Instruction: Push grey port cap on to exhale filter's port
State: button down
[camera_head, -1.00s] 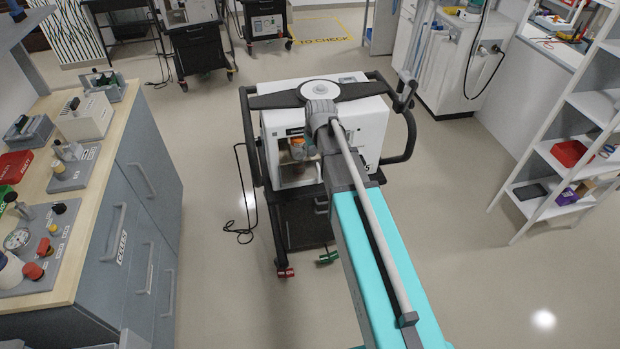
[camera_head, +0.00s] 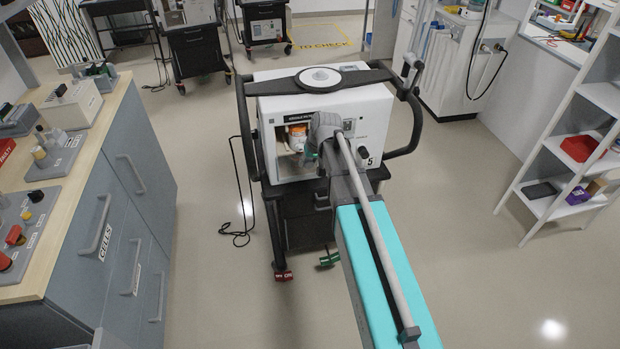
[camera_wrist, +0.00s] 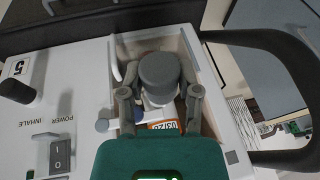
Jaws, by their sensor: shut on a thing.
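The white ventilator marked 5 (camera_head: 375,128) stands ahead of me on its dark cart. The exhale filter (camera_head: 297,137), white with an orange label, sits in an open compartment in its front face. In the wrist view, the grey port cap (camera_wrist: 160,72) is a round dark-grey cylinder between the fingers of my gripper (camera_wrist: 160,88). My gripper is shut on it at the compartment mouth. The filter's orange dated label (camera_wrist: 163,126) shows just below the cap. The cap hides the port, so I cannot tell whether it touches it.
The compartment's pale walls (camera_wrist: 205,70) stand close around my fingers. An INHALE knob (camera_wrist: 18,89) and a POWER switch (camera_wrist: 60,155) are on the front panel. A black handle rail (camera_head: 247,130) flanks the ventilator.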

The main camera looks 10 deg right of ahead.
aim_at(301, 148)
jog(key=shift+a+f+m+b, duration=0.1)
jog(key=shift+f+m+b, duration=0.2)
jog(key=shift+f+b, duration=0.9)
jog(key=shift+w+f, duration=0.15)
jog(key=shift+w, duration=0.15)
jog(key=shift+w, duration=2.65)
jog(key=shift+w, duration=2.05)
dwell(1.8)
